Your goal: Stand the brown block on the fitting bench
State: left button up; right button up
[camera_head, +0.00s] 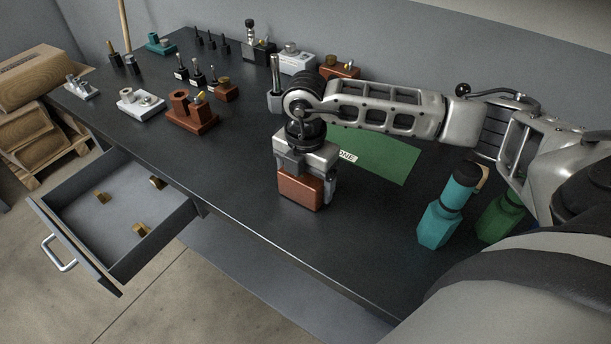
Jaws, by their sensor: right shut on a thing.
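The brown block (301,191) is a reddish-brown box near the front edge of the dark bench (240,215). My right gripper (307,172) points down from above and is shut on the upper part of the block, which its fingers partly hide. The block looks upright. Its base is at or very close to the bench top; I cannot tell whether it touches. My left gripper is not in view.
A green mat (375,155) lies behind the block. A teal bottle (448,205) and a green bottle (500,217) stand to the right. Brown fixture (192,112) and several small tools stand left. An open drawer (118,215) juts from the front.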

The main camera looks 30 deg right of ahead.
jog(key=o, duration=1.2)
jog(key=shift+f, duration=0.15)
jog(key=shift+c, duration=0.2)
notch_tip(320, 180, up, 12)
jog(key=shift+r+b, duration=0.2)
jog(key=shift+b, duration=0.5)
jog(key=shift+s, duration=0.1)
